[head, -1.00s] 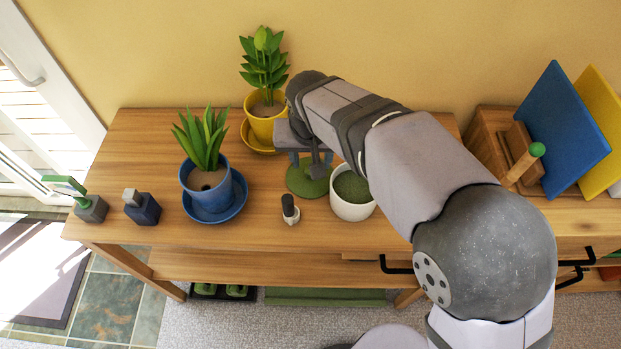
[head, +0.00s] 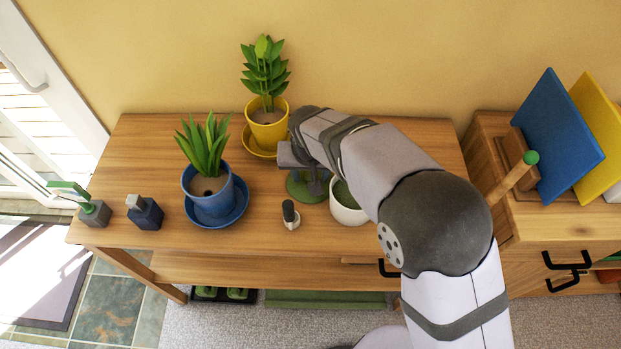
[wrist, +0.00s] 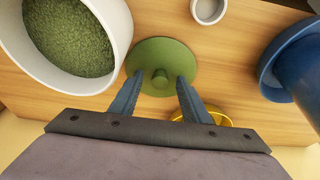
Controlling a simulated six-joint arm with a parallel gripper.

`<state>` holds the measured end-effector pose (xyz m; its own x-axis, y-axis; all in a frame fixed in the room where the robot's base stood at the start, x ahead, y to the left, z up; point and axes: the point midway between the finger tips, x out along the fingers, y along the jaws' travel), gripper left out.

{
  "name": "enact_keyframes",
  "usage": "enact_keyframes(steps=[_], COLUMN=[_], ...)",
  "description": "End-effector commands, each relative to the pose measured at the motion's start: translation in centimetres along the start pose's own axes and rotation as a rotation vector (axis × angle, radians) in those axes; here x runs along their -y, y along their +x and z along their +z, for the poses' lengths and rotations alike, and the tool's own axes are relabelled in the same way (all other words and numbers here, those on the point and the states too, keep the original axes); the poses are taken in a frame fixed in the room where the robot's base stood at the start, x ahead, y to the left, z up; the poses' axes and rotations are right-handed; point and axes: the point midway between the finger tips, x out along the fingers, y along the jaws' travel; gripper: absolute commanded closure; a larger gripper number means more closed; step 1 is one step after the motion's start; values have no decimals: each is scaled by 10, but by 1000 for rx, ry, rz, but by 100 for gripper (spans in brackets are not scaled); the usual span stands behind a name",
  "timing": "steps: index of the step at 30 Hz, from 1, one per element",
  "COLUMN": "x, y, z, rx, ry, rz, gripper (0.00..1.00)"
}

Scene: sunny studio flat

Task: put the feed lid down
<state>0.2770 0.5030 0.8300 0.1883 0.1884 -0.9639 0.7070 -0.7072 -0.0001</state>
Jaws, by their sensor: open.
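The green round feed lid (head: 300,188) lies on the wooden table, knob up, beside the white pot of green feed (head: 347,205). In the wrist view the lid (wrist: 160,55) and its knob (wrist: 159,78) show between my fingertips. My gripper (wrist: 160,80) is open, with one finger on each side of the knob and a gap to it. How high the tips are above the lid I cannot tell. The white pot (wrist: 70,45) stands open at the left in the wrist view. In the head view my gripper (head: 310,168) partly covers the lid.
A yellow pot (head: 267,130) stands behind and a blue pot on a saucer (head: 211,200) to the left. A small white cup with a dark top (head: 290,215) stands in front.

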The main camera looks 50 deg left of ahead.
Motion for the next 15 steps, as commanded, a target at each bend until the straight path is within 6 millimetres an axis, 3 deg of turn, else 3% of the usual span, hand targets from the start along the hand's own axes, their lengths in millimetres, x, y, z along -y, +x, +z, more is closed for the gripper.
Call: enact_keyframes(steps=[8,13,15], x=[0,0,0], y=[3,3,3], z=[0,0,0], rx=[-1,-1,-1], ry=[0,0,0], rz=[0,0,0], gripper=[57,96,100])
